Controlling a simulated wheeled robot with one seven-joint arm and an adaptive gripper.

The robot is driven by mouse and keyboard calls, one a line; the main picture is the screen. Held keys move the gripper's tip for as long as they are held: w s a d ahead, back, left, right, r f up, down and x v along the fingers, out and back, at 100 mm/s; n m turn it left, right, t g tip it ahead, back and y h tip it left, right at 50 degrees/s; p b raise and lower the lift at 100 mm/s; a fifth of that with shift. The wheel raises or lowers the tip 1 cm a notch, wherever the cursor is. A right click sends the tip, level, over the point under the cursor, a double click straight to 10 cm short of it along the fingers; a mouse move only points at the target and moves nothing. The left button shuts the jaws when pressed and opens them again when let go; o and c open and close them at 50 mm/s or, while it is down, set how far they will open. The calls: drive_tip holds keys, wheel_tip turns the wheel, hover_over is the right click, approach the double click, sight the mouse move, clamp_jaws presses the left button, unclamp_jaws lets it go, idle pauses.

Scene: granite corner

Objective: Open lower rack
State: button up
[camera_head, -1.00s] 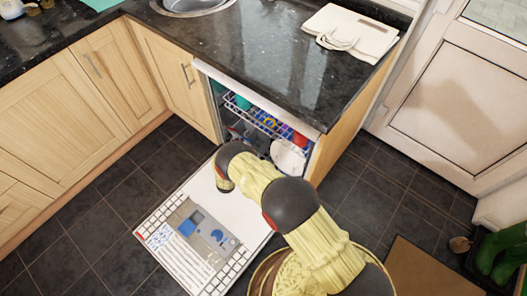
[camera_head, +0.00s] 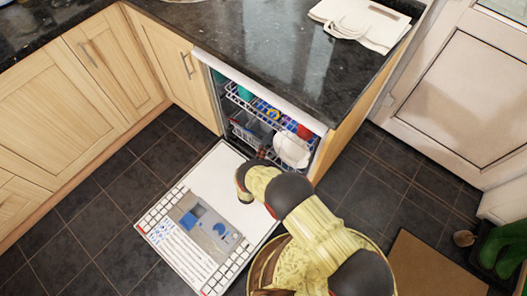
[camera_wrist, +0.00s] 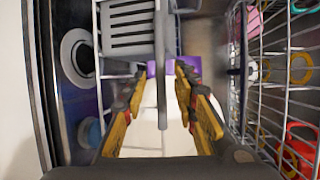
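The dishwasher stands open with its white door (camera_head: 222,178) folded down. Its lower rack (camera_head: 243,137) is inside, below the upper rack (camera_head: 285,121). In the head view my arm bends down over the door towards the opening, and the fingertips are hidden. In the wrist view my gripper (camera_wrist: 162,84) is open, its two yellow-and-black fingers either side of a grey upright bar (camera_wrist: 162,60). I cannot tell whether they touch it. A grey slotted basket (camera_wrist: 127,27) sits beside the bar among wires of the lower rack.
The upper rack (camera_wrist: 250,95) runs close along the right in the wrist view, with coloured cups in it. A white dish (camera_head: 292,150) stands at the dishwasher's right. The granite counter (camera_head: 270,55) overhangs above. Dark floor (camera_head: 110,215) is clear to the left.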

drive_tip(key=shift+x, duration=0.9)
drive_tip(key=shift+c, duration=1.4)
drive_tip(key=c, duration=0.4)
clamp_jaws()
